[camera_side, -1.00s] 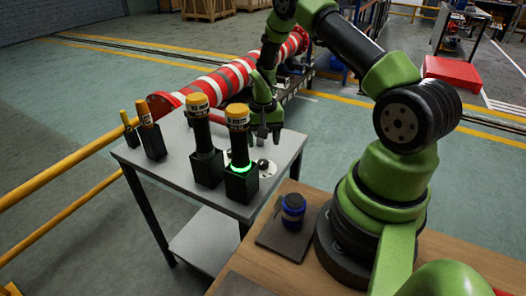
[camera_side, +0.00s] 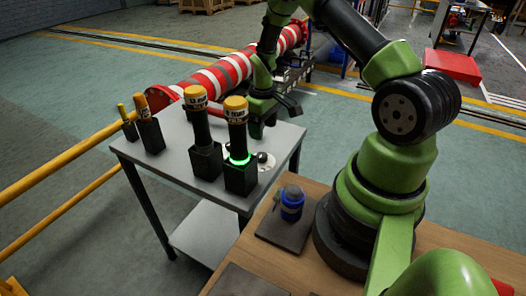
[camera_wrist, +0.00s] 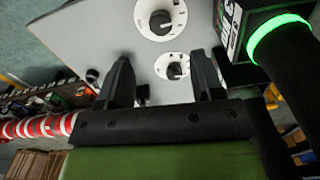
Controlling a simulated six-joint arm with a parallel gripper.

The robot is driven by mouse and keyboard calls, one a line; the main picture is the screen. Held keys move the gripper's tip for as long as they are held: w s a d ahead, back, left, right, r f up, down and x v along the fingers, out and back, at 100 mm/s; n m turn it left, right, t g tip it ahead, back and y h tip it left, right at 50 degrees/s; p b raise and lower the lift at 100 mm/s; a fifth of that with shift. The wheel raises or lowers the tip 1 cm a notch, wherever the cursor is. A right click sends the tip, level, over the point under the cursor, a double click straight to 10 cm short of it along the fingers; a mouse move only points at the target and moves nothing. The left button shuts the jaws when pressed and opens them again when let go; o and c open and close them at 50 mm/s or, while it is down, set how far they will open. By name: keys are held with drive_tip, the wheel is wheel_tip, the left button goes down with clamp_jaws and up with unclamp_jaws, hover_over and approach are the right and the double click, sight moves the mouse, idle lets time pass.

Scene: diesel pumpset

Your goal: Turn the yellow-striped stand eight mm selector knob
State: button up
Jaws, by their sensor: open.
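Two dark selector knobs on white dials show in the wrist view: a larger one (camera_wrist: 160,21) at the top and a smaller one (camera_wrist: 174,70) below it. I cannot read which is the eight mm knob. My gripper (camera_wrist: 163,72) is open and empty; its two dark fingers appear either side of the smaller knob, with no visible contact. In the side view my gripper (camera_side: 272,110) is over the table's far right part. A black stand with a yellow top and green glowing ring (camera_side: 238,145) stands near the dials; it partly hides them.
The grey table (camera_side: 180,177) also carries another large yellow-topped black stand (camera_side: 202,135) and two smaller ones (camera_side: 150,130) (camera_side: 128,125) at the left. A blue jar (camera_side: 291,203) sits on a dark mat on the wooden bench. The table's front left is clear.

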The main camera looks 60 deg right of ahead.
sight(263, 155)
drive_tip(key=shift+f+n, duration=0.2)
drive_tip(key=shift+n, duration=0.7)
wheel_tip(263, 155, down, 10)
drive_tip(key=shift+r, duration=0.15)
drive_tip(key=c, duration=0.9)
